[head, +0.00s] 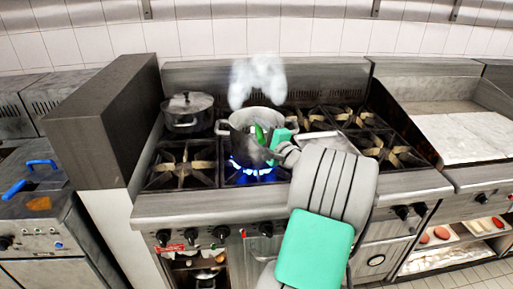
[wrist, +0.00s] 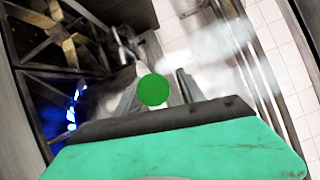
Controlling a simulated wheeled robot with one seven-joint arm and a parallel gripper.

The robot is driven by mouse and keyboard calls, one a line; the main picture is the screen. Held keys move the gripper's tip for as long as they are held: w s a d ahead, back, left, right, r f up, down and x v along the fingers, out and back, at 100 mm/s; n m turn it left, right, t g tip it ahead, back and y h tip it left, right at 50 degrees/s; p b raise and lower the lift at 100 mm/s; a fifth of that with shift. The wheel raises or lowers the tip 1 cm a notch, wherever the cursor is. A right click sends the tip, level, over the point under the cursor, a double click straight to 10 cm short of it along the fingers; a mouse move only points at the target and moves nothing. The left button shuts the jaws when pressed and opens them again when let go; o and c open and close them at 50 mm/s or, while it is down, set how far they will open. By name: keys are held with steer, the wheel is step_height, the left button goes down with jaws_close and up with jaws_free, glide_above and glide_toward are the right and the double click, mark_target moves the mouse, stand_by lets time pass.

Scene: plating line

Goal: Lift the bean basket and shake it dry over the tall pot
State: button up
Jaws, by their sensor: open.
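A green piece (head: 260,133), likely the bean basket's handle, shows between my fingers. In the wrist view a round green end (wrist: 152,90) sits between the two fingertips of my gripper. Whether the fingers touch it, I cannot tell. The basket's body and the beans are hidden.
A lidded dark pot (head: 187,112) stands on the back left burner. A metal tray (head: 328,141) lies right of the tall pot. Blue flames (head: 250,170) burn below my gripper. A tall dark-topped partition (head: 95,120) bounds the stove's left. The front left burner (head: 183,167) is bare.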

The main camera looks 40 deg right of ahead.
steer(key=shift+c, duration=0.3)
steer(key=shift+s, duration=0.1)
jaws_close()
steer(key=shift+f, duration=0.1)
step_height(320, 180, up, 10)
steer(key=shift+r, duration=0.25)
stand_by(0.6)
